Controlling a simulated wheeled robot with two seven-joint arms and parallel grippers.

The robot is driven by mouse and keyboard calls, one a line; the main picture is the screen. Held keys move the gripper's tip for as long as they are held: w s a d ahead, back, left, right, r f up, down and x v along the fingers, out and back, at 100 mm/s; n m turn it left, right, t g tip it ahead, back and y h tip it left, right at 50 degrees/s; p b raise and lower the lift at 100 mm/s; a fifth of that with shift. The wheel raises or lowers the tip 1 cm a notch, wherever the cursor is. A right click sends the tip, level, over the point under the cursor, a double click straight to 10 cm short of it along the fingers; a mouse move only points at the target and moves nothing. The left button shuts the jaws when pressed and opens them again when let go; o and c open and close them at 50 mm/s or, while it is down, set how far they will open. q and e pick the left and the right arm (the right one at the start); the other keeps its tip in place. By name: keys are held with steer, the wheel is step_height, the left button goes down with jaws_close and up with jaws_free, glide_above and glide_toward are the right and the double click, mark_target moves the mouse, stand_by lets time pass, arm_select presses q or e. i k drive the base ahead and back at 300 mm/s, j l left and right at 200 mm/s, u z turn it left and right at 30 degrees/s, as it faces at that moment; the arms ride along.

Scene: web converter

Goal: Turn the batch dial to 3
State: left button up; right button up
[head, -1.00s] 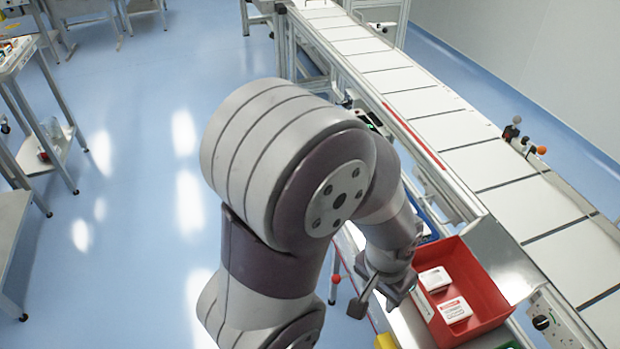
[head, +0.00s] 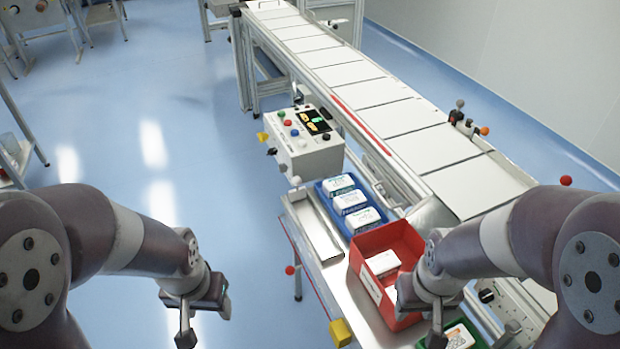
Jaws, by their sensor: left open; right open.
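A white control box (head: 306,150) with coloured buttons and a small lit display stands beside the conveyor. A small black knob (head: 326,137) sits at the right of its sloped top. Another black knob (head: 487,296) is on a panel at the conveyor's lower right side. I cannot tell which is the batch dial, and no numbers are readable. My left gripper (head: 206,318) is open and empty over the floor, left of the bench and well short of the box. My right gripper (head: 421,318) is open, in front of the red bin and partly covering it; no object shows between its fingers.
A blue tray (head: 326,200) and a red bin (head: 356,262) with white packs stand on the metal bench (head: 350,300). A green tray (head: 478,330) is at the front. The white-slatted conveyor (head: 400,130) runs behind.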

mark_target(283, 168)
steer(key=i+j, duration=0.2)
steer(key=i+j+z, duration=0.15)
steer(key=j, duration=0.25)
steer(key=i+j, duration=0.25)
steer(key=i+j+z, duration=0.1)
steer(key=j, duration=0.3)
steer(key=i+j+z, duration=0.1)
steer(key=i+j, duration=0.3)
steer(key=j, duration=0.3)
steer(key=i+j+z, duration=0.1)
steer(key=j, duration=0.25)
steer(key=i, duration=0.05)
